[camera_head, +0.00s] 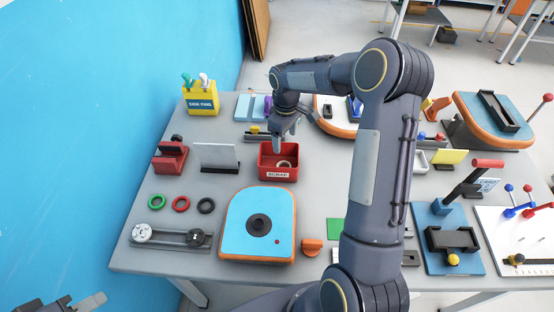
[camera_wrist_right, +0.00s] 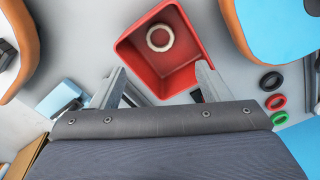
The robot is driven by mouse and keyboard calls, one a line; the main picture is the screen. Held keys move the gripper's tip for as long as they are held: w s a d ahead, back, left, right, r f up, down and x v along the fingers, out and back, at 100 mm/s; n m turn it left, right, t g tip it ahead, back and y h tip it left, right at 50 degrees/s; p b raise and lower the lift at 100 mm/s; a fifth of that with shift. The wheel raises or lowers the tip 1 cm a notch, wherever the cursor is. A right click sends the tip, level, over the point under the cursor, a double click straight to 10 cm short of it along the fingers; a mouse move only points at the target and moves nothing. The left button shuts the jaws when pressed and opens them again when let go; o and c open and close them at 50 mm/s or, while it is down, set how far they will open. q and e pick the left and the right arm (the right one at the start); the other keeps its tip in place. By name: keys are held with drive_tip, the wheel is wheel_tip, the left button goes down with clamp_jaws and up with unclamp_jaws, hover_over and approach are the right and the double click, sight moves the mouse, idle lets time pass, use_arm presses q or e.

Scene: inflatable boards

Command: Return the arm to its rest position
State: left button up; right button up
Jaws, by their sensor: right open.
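My right arm reaches from the front right over the table (camera_head: 130,252). Its gripper (camera_head: 284,138) is above the red scrap box (camera_head: 279,174), pointing down. In the right wrist view the two fingers (camera_wrist_right: 163,90) are spread apart with nothing between them. The red box (camera_wrist_right: 190,80) lies beyond the fingertips, and a pale ring (camera_wrist_right: 160,38) lies inside it. My left gripper (camera_head: 90,303) shows only in part at the bottom left corner, away from the table; its jaw state is unclear.
A blue-topped orange board (camera_head: 258,222) lies in front of the box. Green, red and black rings (camera_head: 181,204) lie at the left. A yellow bin (camera_head: 201,98) stands at the back left. Lever fixtures (camera_head: 448,240) crowd the right side. A blue wall is at the left.

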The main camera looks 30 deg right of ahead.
use_arm(q)
wheel_tip(320, 180, up, 2)
drive_tip(key=shift+p, duration=0.5)
use_arm(e)
wheel_tip(320, 180, up, 3)
drive_tip(key=shift+r, duration=0.1)
drive_tip(key=s+a+r+m+t+y+b, duration=0.1)
drive_tip(key=s+a+r+m, duration=0.1)
drive_tip(key=s+r, duration=0.35)
drive_tip(key=s+a+r+m+t+b, duration=0.1)
drive_tip(key=s+a+r+t, duration=0.1)
drive_tip(key=s, duration=0.6)
drive_tip(key=s+a+r+m+t+y+b, duration=0.1)
drive_tip(key=s+a+r+m, duration=0.15)
drive_tip(key=s, duration=0.35)
use_arm(q)
drive_tip(key=shift+f+b, duration=0.75)
drive_tip(key=shift+f, duration=1.5)
use_arm(e)
drive_tip(key=s+a+f+m+t+y, duration=0.1)
drive_tip(key=s+a+f+m, duration=0.1)
drive_tip(key=s+a, duration=0.3)
drive_tip(key=shift+s+f+t+y, duration=0.2)
drive_tip(key=shift+s+t+y, duration=0.15)
drive_tip(key=shift+s, duration=1.95)
